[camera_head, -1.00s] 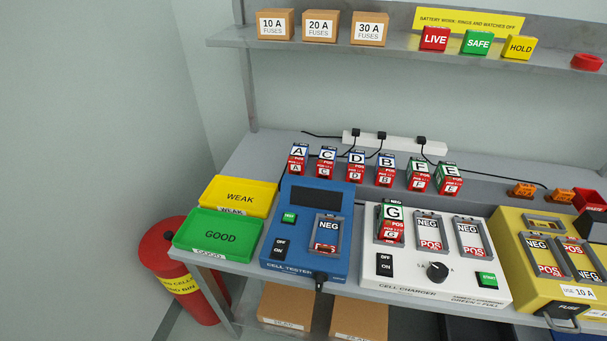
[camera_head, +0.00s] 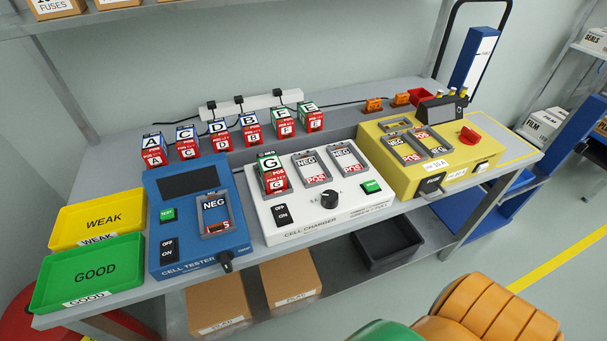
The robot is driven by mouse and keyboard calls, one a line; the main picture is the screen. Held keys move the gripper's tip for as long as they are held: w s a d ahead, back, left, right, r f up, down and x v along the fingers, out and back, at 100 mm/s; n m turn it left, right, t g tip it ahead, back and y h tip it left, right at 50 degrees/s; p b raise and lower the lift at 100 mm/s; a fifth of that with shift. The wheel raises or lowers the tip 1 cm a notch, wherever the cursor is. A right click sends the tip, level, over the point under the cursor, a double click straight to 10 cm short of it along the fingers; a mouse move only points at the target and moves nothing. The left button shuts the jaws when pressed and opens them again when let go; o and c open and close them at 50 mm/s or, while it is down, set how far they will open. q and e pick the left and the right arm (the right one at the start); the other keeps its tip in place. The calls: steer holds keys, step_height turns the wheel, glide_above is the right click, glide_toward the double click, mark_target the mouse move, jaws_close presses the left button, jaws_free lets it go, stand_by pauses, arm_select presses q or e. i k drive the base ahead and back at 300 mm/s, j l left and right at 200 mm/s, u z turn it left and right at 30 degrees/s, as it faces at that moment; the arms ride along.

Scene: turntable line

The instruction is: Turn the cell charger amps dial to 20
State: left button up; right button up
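The white cell charger (camera_head: 290,233) stands at the middle of the bench, between the blue tester and the yellow unit. Its amps dial is a round black knob (camera_head: 330,197) on the front part of the panel. The dial's markings and setting are too small to read. Cell G (camera_head: 272,176) stands in the charger's left slot. The other two slots (camera_head: 316,168) show bare NEG and POS labels. An ON/OFF switch (camera_head: 282,213) and a green START button (camera_head: 371,187) flank the dial. Neither of my grippers is in view.
The blue cell tester (camera_head: 176,231) is left of the charger and the yellow unit (camera_head: 400,188) is right. Several lettered cells (camera_head: 219,136) stand behind. Yellow WEAK (camera_head: 75,222) and green GOOD (camera_head: 60,284) trays are at the left. Orange and green rounded shapes fill the lower right.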

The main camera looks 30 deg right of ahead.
mark_target(329, 199)
steer(key=z, duration=1.25)
steer(key=l+u, duration=0.2)
steer(key=k+l, duration=0.05)
